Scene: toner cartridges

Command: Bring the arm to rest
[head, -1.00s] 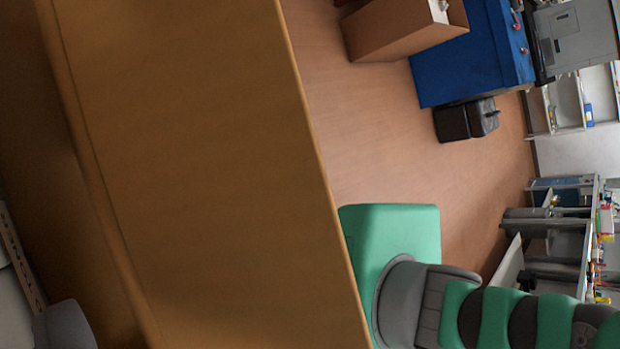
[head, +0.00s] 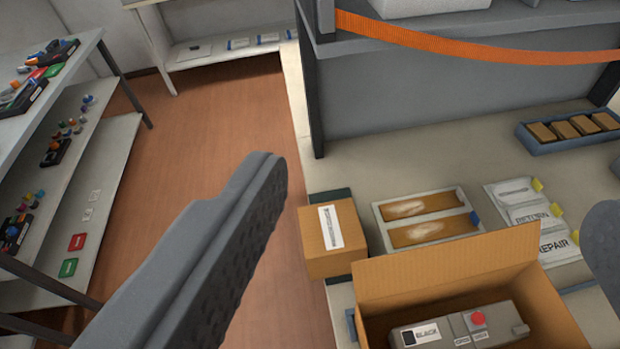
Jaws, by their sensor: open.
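My gripper (head: 432,190) is open, with nothing between its fingers. One long grey finger crosses the left half of the head view; only part of the other shows at the right edge. Both are seen over the bench and floor. An open cardboard box (head: 430,275) stands on the bench at the bottom right. A grey toner cartridge (head: 455,328) marked BLACK, with a red knob, lies inside it. The cartridge and box are cut off by the bottom edge.
A small labelled carton (head: 352,255) stands beside a two-part tray (head: 375,214). A blue tray (head: 575,138) holds several brown blocks. An orange strap (head: 470,46) spans the back. Shelves (head: 100,150) stand left; floor (head: 190,140) between is clear.

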